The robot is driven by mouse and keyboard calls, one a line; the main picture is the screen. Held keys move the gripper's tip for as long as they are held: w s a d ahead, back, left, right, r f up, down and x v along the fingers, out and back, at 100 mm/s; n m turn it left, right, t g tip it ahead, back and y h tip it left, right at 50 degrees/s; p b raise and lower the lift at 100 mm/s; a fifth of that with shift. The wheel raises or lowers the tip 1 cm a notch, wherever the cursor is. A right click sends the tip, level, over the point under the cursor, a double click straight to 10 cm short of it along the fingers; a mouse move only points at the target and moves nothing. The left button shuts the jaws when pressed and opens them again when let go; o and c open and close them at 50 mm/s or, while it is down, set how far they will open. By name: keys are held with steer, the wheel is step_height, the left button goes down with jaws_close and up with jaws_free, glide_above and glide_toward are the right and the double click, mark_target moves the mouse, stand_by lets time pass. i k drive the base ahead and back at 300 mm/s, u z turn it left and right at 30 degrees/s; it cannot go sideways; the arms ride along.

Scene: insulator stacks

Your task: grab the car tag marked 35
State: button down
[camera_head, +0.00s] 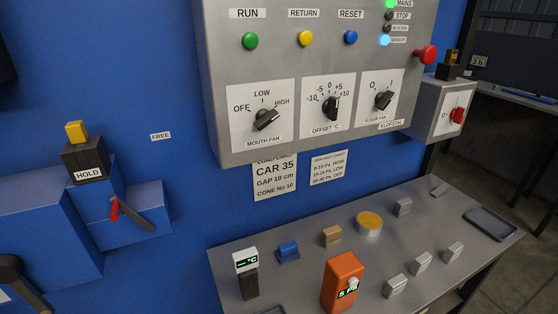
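No car tag with a readable 35 on it shows in the head view. A white load card (274,179) below the control panel reads CAR 35, GAP 10 cm, CONE No 10. Several small grey blocks (396,288) lie on the grey metal table (305,242), with no marking I can read; I cannot tell whether any is a tag. My gripper is not in view.
The table also holds an orange meter (342,284), a small black-and-white display (246,272), a blue block (288,252), a tan block (331,236), a yellow-topped disc (369,223) and a dark tray (490,223). A HOLD box with red-tipped lever (130,214) juts out left.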

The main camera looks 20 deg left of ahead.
mark_target(395, 285)
steer(key=z, duration=2.3)
steer(key=i, duration=1.85)
steer(key=u, duration=3.95)
